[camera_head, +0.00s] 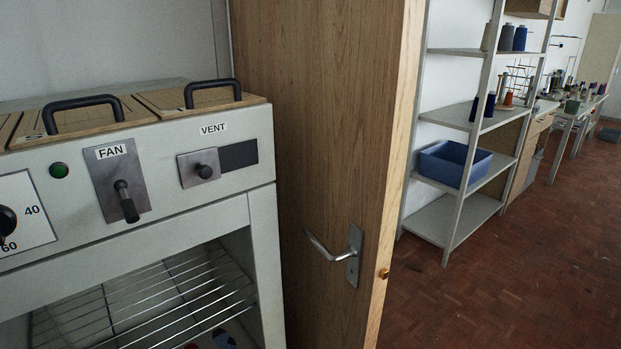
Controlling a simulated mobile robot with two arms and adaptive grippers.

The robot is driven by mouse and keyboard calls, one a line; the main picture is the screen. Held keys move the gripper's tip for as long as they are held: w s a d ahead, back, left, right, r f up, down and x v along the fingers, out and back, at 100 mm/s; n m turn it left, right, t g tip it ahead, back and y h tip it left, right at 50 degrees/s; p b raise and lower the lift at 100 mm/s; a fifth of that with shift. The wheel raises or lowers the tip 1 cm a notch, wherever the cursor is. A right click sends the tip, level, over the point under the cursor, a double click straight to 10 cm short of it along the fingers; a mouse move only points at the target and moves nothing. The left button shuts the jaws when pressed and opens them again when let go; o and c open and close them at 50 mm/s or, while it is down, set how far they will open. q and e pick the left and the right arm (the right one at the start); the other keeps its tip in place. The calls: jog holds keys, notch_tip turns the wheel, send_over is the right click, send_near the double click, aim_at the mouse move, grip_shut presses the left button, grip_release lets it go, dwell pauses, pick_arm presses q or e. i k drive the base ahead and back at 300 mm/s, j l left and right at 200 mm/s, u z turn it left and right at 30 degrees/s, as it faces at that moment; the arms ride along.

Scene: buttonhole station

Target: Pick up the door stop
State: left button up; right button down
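I cannot make out a door stop in the head view. A wooden door (318,150) stands in the middle, with a metal lever handle (335,252) and its narrow edge turned to the right. The foot of the door is below the frame, so the floor there is hidden. Neither of my grippers is in view.
A grey cabinet (255,240) with FAN and VENT controls and a wire rack (150,300) stands at the left. Shelving (450,115) with a blue bin (452,164) and thread spools lines the right wall. The parquet floor (520,270) at the right is clear.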

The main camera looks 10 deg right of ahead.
aim_at(420, 269)
jog(key=i+l, duration=0.15)
jog(key=l, duration=0.3)
jog(key=i+l+z, duration=0.15)
jog(key=l, duration=0.25)
jog(key=i+l, duration=0.15)
jog(key=l, duration=0.3)
jog(key=i+l+z, duration=0.15)
jog(key=l, duration=0.25)
jog(key=i+l, duration=0.2)
jog(key=l, duration=0.2)
jog(key=i+l+z, duration=0.15)
jog(key=l, duration=0.25)
jog(key=i+l, duration=0.4)
jog(key=i, duration=0.65)
